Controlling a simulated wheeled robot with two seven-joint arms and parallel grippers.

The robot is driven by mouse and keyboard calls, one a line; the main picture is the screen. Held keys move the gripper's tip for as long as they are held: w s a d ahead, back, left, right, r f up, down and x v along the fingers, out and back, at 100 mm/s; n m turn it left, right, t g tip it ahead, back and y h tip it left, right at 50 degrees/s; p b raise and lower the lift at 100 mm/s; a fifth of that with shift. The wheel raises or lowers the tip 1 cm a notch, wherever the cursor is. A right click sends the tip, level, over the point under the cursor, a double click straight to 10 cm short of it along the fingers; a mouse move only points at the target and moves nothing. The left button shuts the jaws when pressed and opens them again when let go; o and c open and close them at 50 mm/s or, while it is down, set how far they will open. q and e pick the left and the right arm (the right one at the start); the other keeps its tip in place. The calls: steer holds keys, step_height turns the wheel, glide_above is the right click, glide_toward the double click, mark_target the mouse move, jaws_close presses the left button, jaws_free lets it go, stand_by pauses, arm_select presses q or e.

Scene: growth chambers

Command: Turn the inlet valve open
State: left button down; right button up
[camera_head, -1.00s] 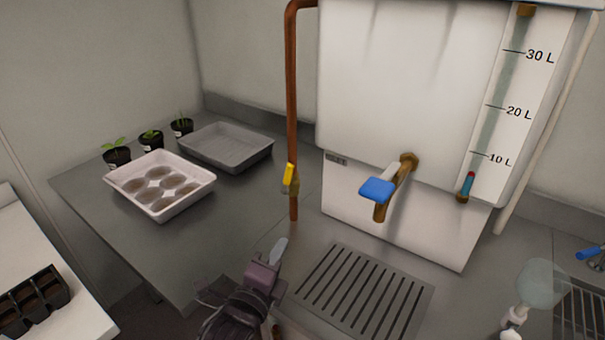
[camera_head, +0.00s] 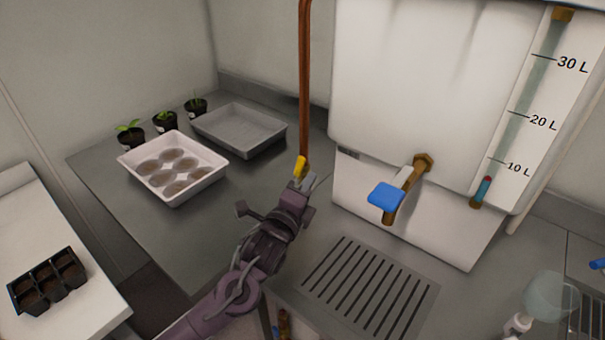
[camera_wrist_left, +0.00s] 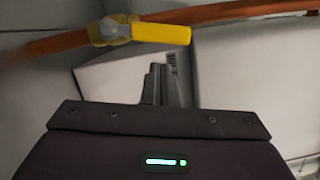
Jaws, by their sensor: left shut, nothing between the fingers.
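The inlet valve shows as a yellow lever (camera_head: 300,168) on a copper pipe (camera_head: 305,80) to the left of the white tank (camera_head: 415,80). In the left wrist view the yellow lever (camera_wrist_left: 160,33) lies along the copper pipe (camera_wrist_left: 235,12), beyond the fingertips and a little above them in the picture. My left gripper (camera_head: 308,182) is shut and empty, just below and in front of the lever in the head view. The fingers (camera_wrist_left: 160,80) appear apart from the lever. The lower pipe is hidden behind my gripper. My right gripper is not in view.
A blue-handled tap (camera_head: 386,197) sticks out from the tank above a slotted drain grate (camera_head: 370,290). A white tray with round pots (camera_head: 205,180), a grey tray (camera_head: 240,130) and several seedlings (camera_head: 165,122) stand at the left. A clear bulb (camera_head: 550,297) is at lower right.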

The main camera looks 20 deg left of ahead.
mark_target(301, 167)
arm_select(q)
steer(key=shift+w+a+r, duration=0.15)
steer(key=shift+w+a, duration=0.05)
steer(key=shift+a, duration=0.5)
steer(key=a+r+n+p, duration=0.1)
steer(key=p, duration=0.1)
steer(key=shift+w+r+p, duration=0.15)
steer(key=shift+p, duration=0.2)
steer(key=shift+w+a, duration=0.1)
steer(key=shift+a, duration=0.05)
